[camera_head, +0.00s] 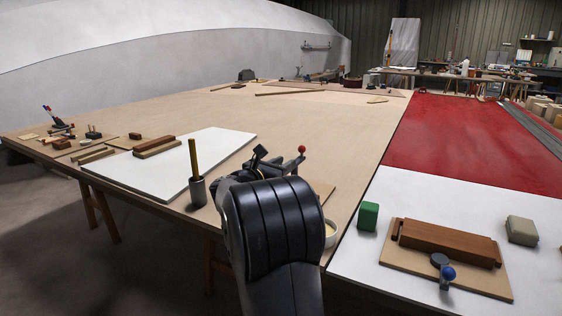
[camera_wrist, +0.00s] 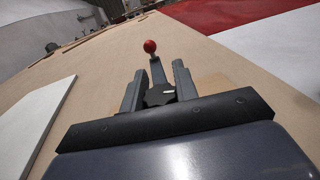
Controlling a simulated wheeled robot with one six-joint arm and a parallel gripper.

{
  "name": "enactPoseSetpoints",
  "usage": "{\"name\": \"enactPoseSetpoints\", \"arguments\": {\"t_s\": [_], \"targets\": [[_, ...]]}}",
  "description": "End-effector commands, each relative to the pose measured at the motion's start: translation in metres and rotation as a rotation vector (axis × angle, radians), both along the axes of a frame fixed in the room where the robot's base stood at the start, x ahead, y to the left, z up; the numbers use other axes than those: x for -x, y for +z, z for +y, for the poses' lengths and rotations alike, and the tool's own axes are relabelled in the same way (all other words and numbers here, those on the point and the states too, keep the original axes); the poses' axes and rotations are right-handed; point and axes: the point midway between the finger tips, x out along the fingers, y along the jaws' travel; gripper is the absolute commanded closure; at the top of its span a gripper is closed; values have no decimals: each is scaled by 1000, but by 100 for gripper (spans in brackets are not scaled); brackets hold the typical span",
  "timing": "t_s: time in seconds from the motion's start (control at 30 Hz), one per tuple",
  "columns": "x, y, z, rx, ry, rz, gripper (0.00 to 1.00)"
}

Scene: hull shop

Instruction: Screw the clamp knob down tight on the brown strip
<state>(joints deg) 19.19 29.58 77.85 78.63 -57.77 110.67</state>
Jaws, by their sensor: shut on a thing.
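My gripper (camera_wrist: 160,82) shows in the wrist view with its two grey fingers on either side of a dark knob (camera_wrist: 159,96) with a pale mark on it. The gripper is shut on this knob. Just past the fingertips stands a lever with a red ball (camera_wrist: 150,46), which also shows in the head view as a red ball (camera_head: 301,149). In the head view my arm covers most of the clamp. The brown strip under this clamp is hidden, so I cannot tell whether the knob presses on it.
At the right, another board (camera_head: 400,262) bears a brown block (camera_head: 448,241) and a blue-ball clamp (camera_head: 447,272). A green block (camera_head: 368,216) and a grey block (camera_head: 521,230) stand nearby. A cup with a stick (camera_head: 197,190) and a white bowl (camera_head: 331,233) flank my arm.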

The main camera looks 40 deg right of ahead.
Motion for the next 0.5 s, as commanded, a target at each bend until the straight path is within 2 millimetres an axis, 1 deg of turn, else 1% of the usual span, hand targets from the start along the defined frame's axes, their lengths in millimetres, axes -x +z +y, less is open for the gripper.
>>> {"name": "enactPoseSetpoints", "arguments": {"t_s": [0.3, 0.5], "targets": [[3, -1, 0, -1, -291, 0, 94], [6, -1, 0, -1, -443, 1, 94]]}}
